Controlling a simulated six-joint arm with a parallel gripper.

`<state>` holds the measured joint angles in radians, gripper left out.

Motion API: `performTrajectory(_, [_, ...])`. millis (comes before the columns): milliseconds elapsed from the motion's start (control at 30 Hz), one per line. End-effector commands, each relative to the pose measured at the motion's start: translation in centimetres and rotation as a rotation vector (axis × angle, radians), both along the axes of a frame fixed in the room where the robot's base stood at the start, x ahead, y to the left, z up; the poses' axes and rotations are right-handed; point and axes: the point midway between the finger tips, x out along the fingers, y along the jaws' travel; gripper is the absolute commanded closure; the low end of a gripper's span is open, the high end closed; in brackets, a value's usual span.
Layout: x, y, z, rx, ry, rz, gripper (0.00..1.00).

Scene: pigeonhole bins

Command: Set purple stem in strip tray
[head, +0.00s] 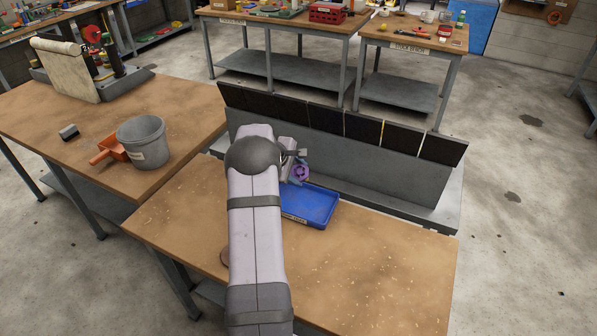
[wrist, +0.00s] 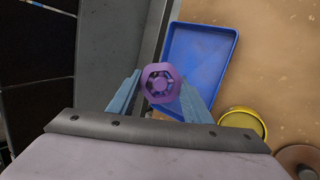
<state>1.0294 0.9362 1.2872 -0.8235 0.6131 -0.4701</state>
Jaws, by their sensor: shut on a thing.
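The purple stem (wrist: 160,84) is seen end-on in the wrist view as a hexagonal piece with a hollow centre. My gripper (wrist: 161,88) is shut on it, one light blue finger on each side. In the head view the purple stem (head: 301,172) shows just right of my arm, at the far left end of the blue tray. The blue tray (head: 312,204) lies on the wooden bench and looks empty where it shows. It carries a front label too small to read. In the wrist view the tray (wrist: 205,50) is right of the stem. The stem's height above it is unclear.
A grey pigeonhole unit (head: 345,145) with dark openings stands behind the tray. A yellow round dish (wrist: 243,121) and a brown round thing (wrist: 298,158) sit near the tray. The bench's right side (head: 390,265) is clear. A grey bucket (head: 143,142) stands on the left bench.

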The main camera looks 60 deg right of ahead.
Motion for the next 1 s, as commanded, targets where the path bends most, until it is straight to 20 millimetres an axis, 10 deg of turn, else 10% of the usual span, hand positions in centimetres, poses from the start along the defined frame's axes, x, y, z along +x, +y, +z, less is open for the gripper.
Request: performTrajectory(1000, [0.0,-0.1,-8.0,-0.002,-0.001,0.0,0.87])
